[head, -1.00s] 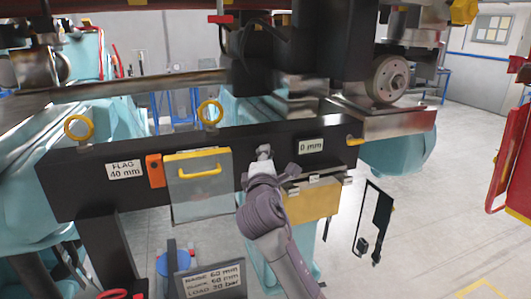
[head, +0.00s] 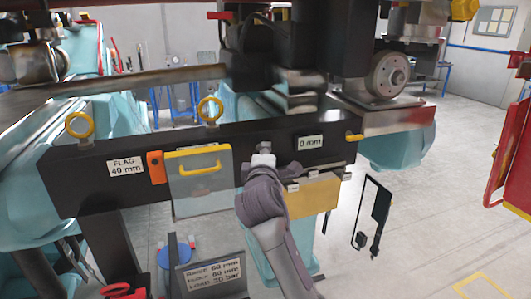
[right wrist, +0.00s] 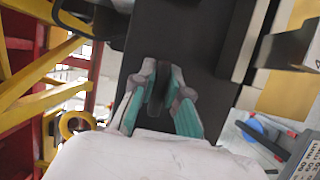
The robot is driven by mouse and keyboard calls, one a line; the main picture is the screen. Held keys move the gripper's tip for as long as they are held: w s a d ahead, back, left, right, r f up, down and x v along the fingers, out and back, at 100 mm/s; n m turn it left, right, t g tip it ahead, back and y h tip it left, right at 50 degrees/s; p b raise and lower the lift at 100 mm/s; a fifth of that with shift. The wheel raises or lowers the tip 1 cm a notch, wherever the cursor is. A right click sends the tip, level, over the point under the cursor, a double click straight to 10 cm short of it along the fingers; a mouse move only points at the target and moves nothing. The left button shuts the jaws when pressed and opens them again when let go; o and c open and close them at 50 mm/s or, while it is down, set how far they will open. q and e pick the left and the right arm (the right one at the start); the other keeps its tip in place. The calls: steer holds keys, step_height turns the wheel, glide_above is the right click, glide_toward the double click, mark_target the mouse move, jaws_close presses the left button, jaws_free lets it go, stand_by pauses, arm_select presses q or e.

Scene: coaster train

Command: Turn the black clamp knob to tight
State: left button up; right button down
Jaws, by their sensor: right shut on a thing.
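The black clamp knob (right wrist: 156,97) shows in the right wrist view as a dark, narrow piece between two teal finger pads, against a black bar. My right gripper (right wrist: 160,88) is shut on it. In the head view my right gripper (head: 262,162) is at the front face of the black beam (head: 80,170), between the clear panel and the "0 mm" label (head: 310,142). There the gripper and wrist hide the knob. I cannot tell how tight the knob is. My left gripper is not in view.
A clear panel with a yellow handle (head: 200,168) and an orange block (head: 155,168) are left of my gripper. A yellow-tan box (head: 315,193) is close on its right. A sign plate (head: 210,277) stands below. Open floor lies to the right.

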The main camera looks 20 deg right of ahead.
steer(key=c, duration=1.2)
jaws_free()
steer(key=v, duration=1.2)
